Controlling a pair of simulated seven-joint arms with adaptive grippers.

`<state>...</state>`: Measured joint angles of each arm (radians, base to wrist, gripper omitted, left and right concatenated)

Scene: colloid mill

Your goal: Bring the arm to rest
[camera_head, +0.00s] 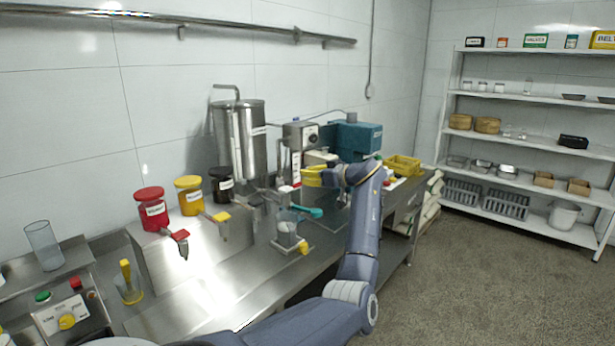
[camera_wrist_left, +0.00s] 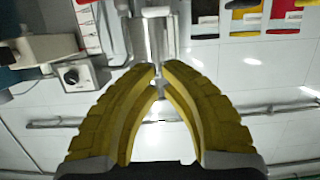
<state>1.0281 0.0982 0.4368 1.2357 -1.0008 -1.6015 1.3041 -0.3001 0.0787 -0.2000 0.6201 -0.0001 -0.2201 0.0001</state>
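My left arm reaches in from the bottom of the head view and bends over the steel bench (camera_head: 255,290). Its yellow left gripper (camera_head: 313,177) is above the bench, in front of the grey and teal machines. In the left wrist view the two ridged yellow fingers of the left gripper (camera_wrist_left: 159,70) curve together and meet at or very near their tips. Nothing shows between them. My right gripper is in neither view.
A steel tank (camera_head: 239,140), a teal machine (camera_head: 358,139) and a grey unit (camera_head: 300,134) stand near the gripper. Red (camera_head: 151,209), yellow (camera_head: 188,195) and black (camera_head: 221,184) containers stand left. A beaker (camera_head: 287,230) is on the bench. Shelves (camera_head: 530,100) stand right; the floor (camera_head: 480,280) is clear.

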